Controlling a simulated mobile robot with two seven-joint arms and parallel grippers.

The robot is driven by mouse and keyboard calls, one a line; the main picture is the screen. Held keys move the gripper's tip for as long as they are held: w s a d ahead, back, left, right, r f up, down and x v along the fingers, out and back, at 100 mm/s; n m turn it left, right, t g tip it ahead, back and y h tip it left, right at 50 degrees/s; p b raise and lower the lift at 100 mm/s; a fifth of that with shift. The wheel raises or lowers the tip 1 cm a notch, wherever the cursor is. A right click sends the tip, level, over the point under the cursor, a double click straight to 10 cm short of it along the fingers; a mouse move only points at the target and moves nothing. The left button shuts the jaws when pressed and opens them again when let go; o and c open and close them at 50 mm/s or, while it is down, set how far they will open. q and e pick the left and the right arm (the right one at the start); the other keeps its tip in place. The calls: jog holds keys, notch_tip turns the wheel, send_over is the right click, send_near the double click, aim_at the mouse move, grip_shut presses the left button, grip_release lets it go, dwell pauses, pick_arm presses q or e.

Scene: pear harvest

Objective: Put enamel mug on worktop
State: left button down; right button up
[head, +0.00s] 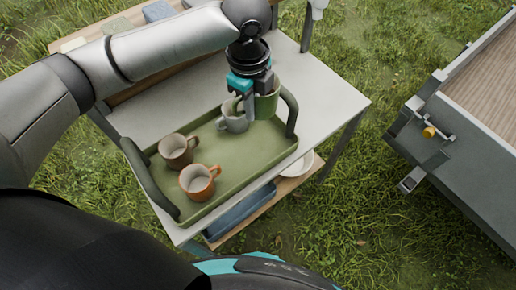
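A green tray (226,182) with two dark upright handles lies on the light grey worktop (336,97). Several mugs stand on it: a brown one (177,152), an orange one (199,183), a pale grey one (234,120) and a green one (267,106). I cannot tell which is the enamel mug. My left gripper (250,108) points down between the grey and green mugs, close to both. Its fingers partly cover the green mug, and I cannot tell whether they hold it. My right gripper is not in view.
The worktop is bare left of the tray and along its right side. A lower shelf holds a white dish (299,165) and a blue bin (243,211). A grey trailer (452,150) stands on the grass at the right.

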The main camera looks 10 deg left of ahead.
pick_arm(q)
jog(key=b, duration=0.3)
send_over(253, 159)
notch_tip(253, 159, down, 16)
jog(key=shift+r, duration=0.25)
jog(key=shift+f, duration=1.85)
jog(key=shift+f, duration=0.2)
jog(key=c, duration=1.1)
grip_release()
